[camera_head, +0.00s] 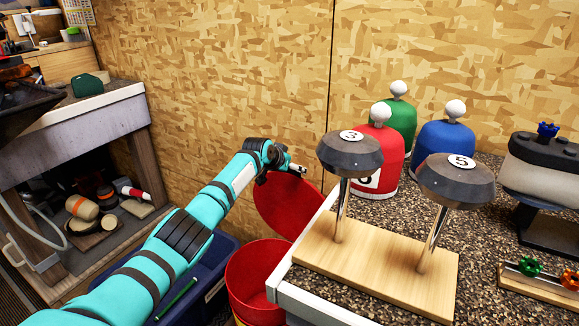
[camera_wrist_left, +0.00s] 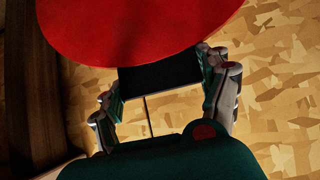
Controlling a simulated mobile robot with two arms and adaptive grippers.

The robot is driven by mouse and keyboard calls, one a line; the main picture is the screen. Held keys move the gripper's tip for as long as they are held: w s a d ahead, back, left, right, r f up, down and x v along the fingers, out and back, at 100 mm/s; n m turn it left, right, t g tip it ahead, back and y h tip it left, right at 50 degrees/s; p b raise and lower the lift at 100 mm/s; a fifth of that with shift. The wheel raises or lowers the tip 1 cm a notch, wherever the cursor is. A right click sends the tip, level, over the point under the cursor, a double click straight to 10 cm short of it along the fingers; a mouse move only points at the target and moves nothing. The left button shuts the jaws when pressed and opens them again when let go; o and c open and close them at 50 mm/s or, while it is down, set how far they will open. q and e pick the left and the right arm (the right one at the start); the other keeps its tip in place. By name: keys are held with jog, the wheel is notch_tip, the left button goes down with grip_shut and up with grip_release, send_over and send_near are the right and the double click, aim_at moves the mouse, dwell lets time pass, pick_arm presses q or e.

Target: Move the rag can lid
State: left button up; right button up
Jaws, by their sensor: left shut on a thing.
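The rag can lid (camera_head: 288,207) is a red disc, tilted steeply beside the wooden wall and above the red can (camera_head: 254,276). The can stands open below it, left of the counter. My left gripper (camera_head: 292,170) is shut on the lid at its upper edge. In the left wrist view the lid (camera_wrist_left: 140,28) fills the top, and my gripper's fingers (camera_wrist_left: 165,75) reach to its edge. Part of the lid is hidden behind the counter edge. My right gripper is not in view.
The speckled counter (camera_head: 375,210) on the right carries a wooden stand (camera_head: 375,268) with two golf club heads and several coloured headcovers. A blue bin (camera_head: 215,262) stands left of the can. A workbench (camera_head: 80,130) is at the far left.

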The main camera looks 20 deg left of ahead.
pick_arm(q)
jog(key=shift+s+d+f, duration=0.1)
jog(key=shift+f, duration=0.25)
jog(key=o, duration=1.7)
jog(key=shift+r, duration=0.1)
jog(key=v, duration=1.1)
jog(key=shift+s+r, duration=0.25)
